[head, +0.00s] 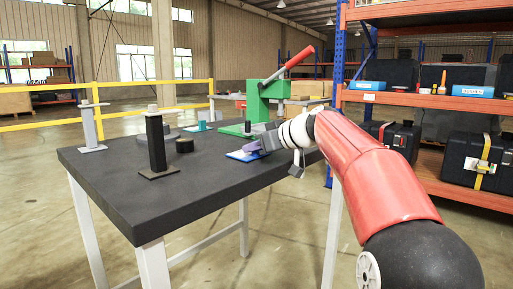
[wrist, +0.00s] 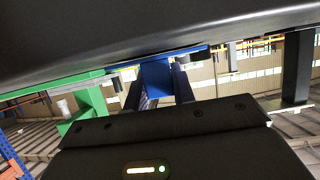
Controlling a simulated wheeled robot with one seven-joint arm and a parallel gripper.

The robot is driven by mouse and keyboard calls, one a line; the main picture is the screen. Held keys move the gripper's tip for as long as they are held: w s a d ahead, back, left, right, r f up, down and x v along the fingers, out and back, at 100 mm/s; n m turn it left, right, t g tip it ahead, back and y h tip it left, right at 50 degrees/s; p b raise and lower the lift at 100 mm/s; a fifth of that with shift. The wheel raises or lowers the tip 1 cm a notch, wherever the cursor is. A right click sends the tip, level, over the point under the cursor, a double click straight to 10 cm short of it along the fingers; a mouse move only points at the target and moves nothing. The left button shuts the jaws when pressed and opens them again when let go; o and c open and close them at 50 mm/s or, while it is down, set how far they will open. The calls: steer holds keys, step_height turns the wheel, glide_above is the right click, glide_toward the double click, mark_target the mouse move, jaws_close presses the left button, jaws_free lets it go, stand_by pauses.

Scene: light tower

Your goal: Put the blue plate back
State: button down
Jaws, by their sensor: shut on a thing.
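The blue plate (head: 240,157) is at the right part of the dark table's top, low over the surface or resting on it; I cannot tell which. In the wrist view, which looks upside down, its flat part is a thin strip, and a blue block (wrist: 157,78) stands out from it between my two fingers. My gripper (head: 257,146) is shut on this blue block and reaches in from the right. In the wrist view my gripper (wrist: 158,92) has a finger on each side of the block. The plate's far side is partly hidden.
A green press (head: 262,100) with a red lever (head: 298,58) stands close behind my gripper. A black post (head: 155,142) on a base, a dark cylinder (head: 184,145) and a white post (head: 90,125) stand at left. The front of the table (head: 140,195) is clear. Shelves with cases (head: 480,158) stand at right.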

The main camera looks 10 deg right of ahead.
steer(key=shift+f, duration=0.15)
steer(key=c, duration=1.2)
jaws_free()
steer(key=shift+o, duration=0.2)
steer(key=shift+r, duration=0.2)
steer(key=v, duration=1.2)
steer(key=shift+b, duration=0.35)
